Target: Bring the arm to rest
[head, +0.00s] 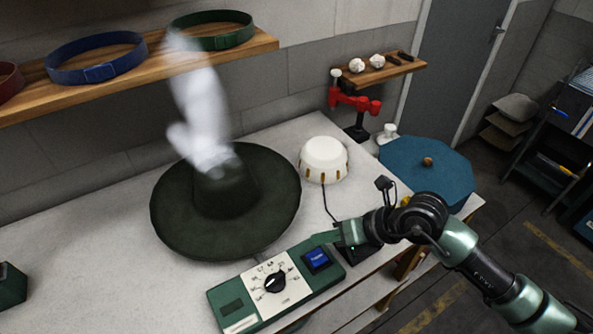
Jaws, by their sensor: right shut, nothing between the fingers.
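My right arm (480,272) reaches in from the lower right corner. It is dark and metallic green. Its gripper (326,238) points left, shut and empty, just above the right part of the green control panel (235,303). The panel has a dial (275,281) and a small lit blue screen (317,259). I cannot tell whether the fingertips touch the panel. My left gripper is not in view. A dark green wide-brimmed hat (165,218) sits on the bench behind the panel, with white steam (200,105) rising over its crown.
A cream dome (324,158) and a teal octagonal lid with a knob (455,166) stand behind my gripper. A red clamp-like tool (353,102) stands near the wall. Hat bands lie on a wooden shelf (150,72).

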